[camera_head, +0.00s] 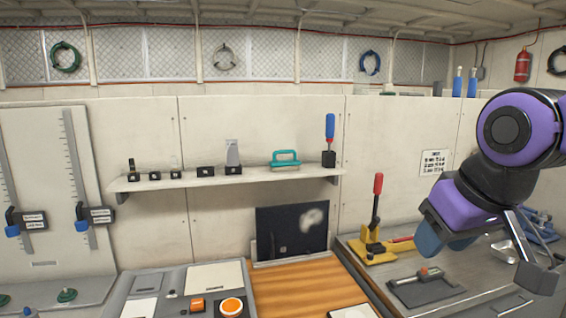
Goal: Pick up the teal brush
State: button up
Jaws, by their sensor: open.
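The teal brush (286,155) rests on the wall shelf (215,182), toward its right part. It has a teal loop handle on top and a pale underside against the shelf. My gripper (487,258) is at the right of the view, well apart from the brush and lower in the picture. Its jaws are spread and nothing shows between them.
Beside the brush, a blue-handled tool (330,128) stands upright in a black holder; a grey clip-like item (232,153) is to its left. Below are a dark panel (292,232), wooden worktop (300,287) and a red-handled lever (377,200) on a yellow base.

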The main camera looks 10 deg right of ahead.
aim_at(275, 166)
jog(key=i, duration=0.9)
